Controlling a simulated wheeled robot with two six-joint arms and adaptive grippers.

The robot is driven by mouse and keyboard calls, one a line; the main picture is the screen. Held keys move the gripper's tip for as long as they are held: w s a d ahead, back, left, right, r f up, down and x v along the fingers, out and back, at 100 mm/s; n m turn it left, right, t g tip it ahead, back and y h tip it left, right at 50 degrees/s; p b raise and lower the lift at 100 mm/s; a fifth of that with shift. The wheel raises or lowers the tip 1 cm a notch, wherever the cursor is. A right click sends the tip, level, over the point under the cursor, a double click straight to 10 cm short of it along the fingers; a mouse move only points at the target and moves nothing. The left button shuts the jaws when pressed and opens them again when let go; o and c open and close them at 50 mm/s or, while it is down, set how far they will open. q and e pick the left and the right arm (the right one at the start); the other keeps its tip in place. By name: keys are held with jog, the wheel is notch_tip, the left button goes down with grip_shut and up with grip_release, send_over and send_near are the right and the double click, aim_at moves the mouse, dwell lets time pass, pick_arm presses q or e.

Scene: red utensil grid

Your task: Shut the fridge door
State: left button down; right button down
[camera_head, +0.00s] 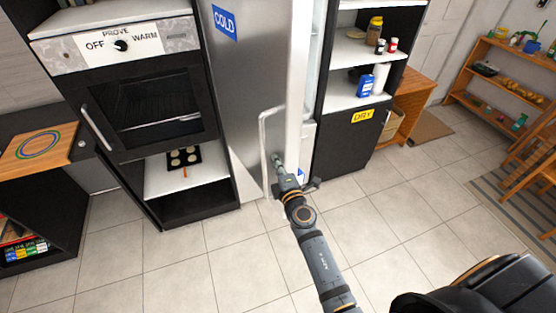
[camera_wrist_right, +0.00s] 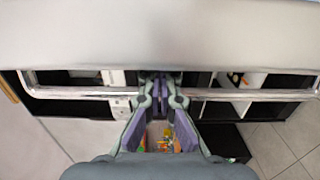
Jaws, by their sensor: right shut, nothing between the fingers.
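The silver fridge door (camera_head: 248,95) bears a blue COLD sign (camera_head: 224,21) near its top in the head view. It stands partly open, with its pale edge (camera_head: 297,75) toward me and a narrow strip of the interior showing to the right. Its long bar handle (camera_head: 264,145) is on the front face. My right gripper (camera_head: 276,158) is shut and empty beside the lower part of the handle. In the right wrist view, the closed fingers (camera_wrist_right: 160,80) overlap the handle bar (camera_wrist_right: 235,94) close to the door; I cannot tell whether they touch. My left gripper is not in view.
An oven (camera_head: 140,108) stands left of the fridge, above an open shelf with a dark muffin tray (camera_head: 183,158). A DRY cupboard (camera_head: 345,145) with shelved goods stands right of the fridge. The tiled floor (camera_head: 400,220) to the right is clear.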

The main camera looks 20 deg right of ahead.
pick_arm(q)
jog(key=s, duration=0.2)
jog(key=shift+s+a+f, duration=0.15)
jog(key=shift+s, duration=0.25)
